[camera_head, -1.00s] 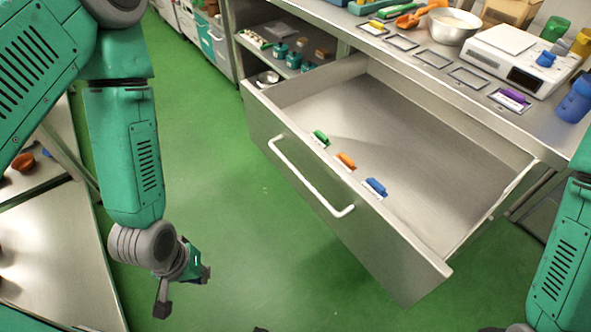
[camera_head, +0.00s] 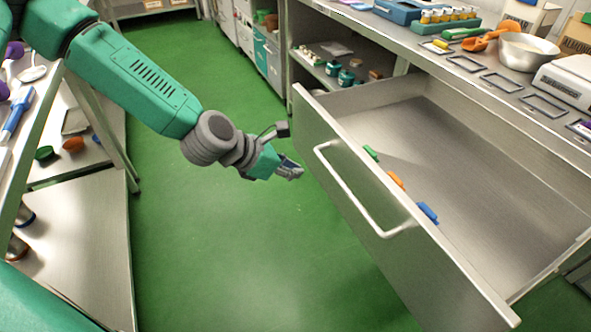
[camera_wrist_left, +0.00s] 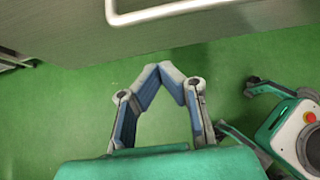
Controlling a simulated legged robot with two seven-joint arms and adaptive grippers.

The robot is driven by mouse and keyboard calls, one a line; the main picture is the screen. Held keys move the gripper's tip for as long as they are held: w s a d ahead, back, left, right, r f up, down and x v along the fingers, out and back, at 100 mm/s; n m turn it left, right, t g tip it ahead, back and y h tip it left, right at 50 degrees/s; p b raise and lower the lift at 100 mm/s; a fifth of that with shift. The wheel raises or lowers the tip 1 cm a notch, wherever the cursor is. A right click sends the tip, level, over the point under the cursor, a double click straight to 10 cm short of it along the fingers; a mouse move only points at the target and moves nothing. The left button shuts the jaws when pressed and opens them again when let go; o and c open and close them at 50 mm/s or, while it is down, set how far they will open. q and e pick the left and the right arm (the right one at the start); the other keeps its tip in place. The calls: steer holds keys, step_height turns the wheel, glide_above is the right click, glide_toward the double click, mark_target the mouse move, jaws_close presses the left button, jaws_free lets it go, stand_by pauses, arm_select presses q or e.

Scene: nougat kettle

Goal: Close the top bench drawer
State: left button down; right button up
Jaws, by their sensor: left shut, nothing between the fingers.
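The top bench drawer (camera_head: 385,200) is pulled far out from the bench in the head view. Its grey front carries a long bar handle (camera_head: 352,198), which also shows along the top edge of the left wrist view (camera_wrist_left: 165,10). My left gripper (camera_head: 291,171) is just left of the drawer front, close to the handle's upper end and apart from it. In the left wrist view its fingertips (camera_wrist_left: 172,76) meet, with nothing between them. My right gripper is out of view.
Green, orange and blue clips (camera_head: 397,180) sit along the drawer's front wall. The benchtop (camera_head: 440,65) holds a bowl (camera_head: 527,50), a scale (camera_head: 568,82) and trays. A steel rack (camera_head: 80,240) stands at left. The green floor (camera_head: 215,250) between is clear.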

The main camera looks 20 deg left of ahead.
mark_target(329, 172)
arm_select(q)
steer(key=shift+w+d+f+b, duration=0.3)
steer(key=shift+w+d+f, duration=0.45)
steer(key=shift+w+d, duration=0.3)
steer(key=shift+w+d+f+b, duration=0.3)
steer(key=shift+w+d+f, duration=0.55)
steer(key=shift+w, duration=0.4)
steer(key=shift+w+d+f+b, duration=0.3)
steer(key=shift+w+d+f, duration=0.4)
steer(key=shift+w+d, duration=0.4)
steer(key=shift+w+a, duration=0.1)
